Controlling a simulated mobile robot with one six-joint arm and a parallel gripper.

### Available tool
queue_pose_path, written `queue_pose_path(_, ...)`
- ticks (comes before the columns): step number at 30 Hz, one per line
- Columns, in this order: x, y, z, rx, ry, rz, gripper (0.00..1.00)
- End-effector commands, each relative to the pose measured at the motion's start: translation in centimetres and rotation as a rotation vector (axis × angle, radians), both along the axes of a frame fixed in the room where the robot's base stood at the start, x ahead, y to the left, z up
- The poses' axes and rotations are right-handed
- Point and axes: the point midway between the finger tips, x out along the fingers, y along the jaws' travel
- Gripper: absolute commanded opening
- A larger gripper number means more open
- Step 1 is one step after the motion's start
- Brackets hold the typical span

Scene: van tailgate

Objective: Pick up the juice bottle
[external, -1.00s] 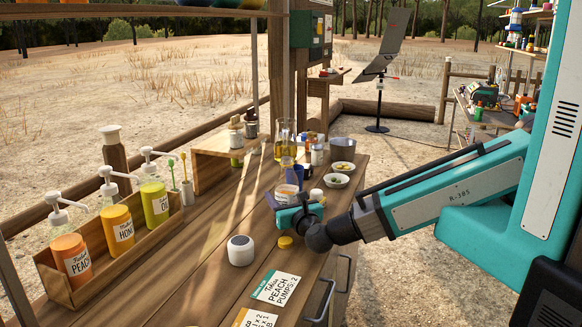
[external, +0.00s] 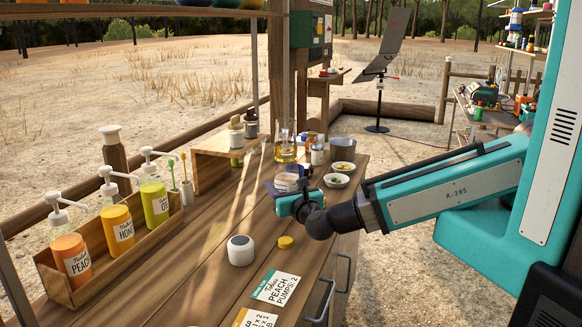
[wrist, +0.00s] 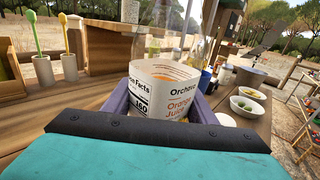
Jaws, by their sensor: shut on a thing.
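The juice bottle (wrist: 165,95) has a white label reading "Orange Juice" and stands between my gripper's fingers in the wrist view. In the external view the bottle (external: 288,181) is partly hidden by my gripper. My gripper (external: 287,184) is shut on the bottle, one finger at each side of the label. The bottle's lower part is hidden behind the gripper body in the wrist view. I cannot tell whether its base touches the counter.
A yellow cap (external: 286,242) and a white round speaker (external: 241,250) are on the near counter. Two small bowls (external: 337,180) and a grey pot (external: 342,149) stand at the back right. A flask of yellow liquid (external: 285,150) stands behind the bottle. The pump-bottle rack (external: 130,260) is at left.

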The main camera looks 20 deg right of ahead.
Motion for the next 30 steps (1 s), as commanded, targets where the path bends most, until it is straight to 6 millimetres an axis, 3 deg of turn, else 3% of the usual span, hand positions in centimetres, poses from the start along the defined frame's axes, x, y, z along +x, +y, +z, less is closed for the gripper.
queue_pose_path(14,0.0,-0.1,4.2,0.001,-0.001,0.000,0.21)
queue_pose_path(30,0.0,0.0,5.9,0.000,-0.001,0.000,0.21)
